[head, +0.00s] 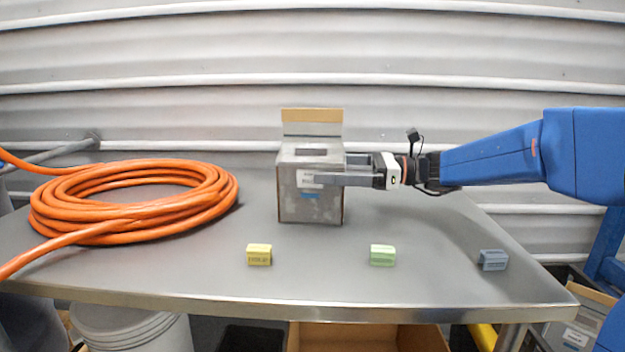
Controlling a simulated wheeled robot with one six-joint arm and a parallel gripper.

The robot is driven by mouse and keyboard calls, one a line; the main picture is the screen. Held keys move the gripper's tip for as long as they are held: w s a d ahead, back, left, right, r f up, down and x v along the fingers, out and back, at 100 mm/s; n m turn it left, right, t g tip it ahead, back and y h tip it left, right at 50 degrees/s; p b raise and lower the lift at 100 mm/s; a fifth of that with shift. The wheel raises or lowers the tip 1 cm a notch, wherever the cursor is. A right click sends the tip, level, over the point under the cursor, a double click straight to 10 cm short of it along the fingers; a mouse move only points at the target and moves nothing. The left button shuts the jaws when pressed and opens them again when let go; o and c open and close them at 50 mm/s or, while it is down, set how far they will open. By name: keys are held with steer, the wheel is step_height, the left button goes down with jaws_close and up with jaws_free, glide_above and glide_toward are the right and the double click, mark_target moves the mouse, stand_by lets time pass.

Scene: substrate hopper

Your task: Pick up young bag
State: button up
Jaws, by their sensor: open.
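Three small block-shaped bags lie apart in a row near the table's front edge: a yellow bag (259,255) at left, a light green bag (382,255) in the middle and a blue-grey bag (493,260) at right. The yellow one has dark lettering too small to read, so I cannot tell which is the young bag. My gripper (335,171) is open, behind and above the row, at the grey metal hopper (310,205). Its near finger crosses in front of the hopper. The far finger is partly hidden at the hopper's right side; I cannot tell whether it touches.
A coil of orange hose (135,205) covers the left of the grey table (420,285). The hopper has a raised tan flap (312,115) at its back. A corrugated wall stands behind. The table around the bags is clear.

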mark_target(313, 168)
steer(key=shift+a+f, duration=0.15)
steer(key=shift+a, duration=2)
steer(key=shift+c, duration=0.6)
steer(key=c, duration=2)
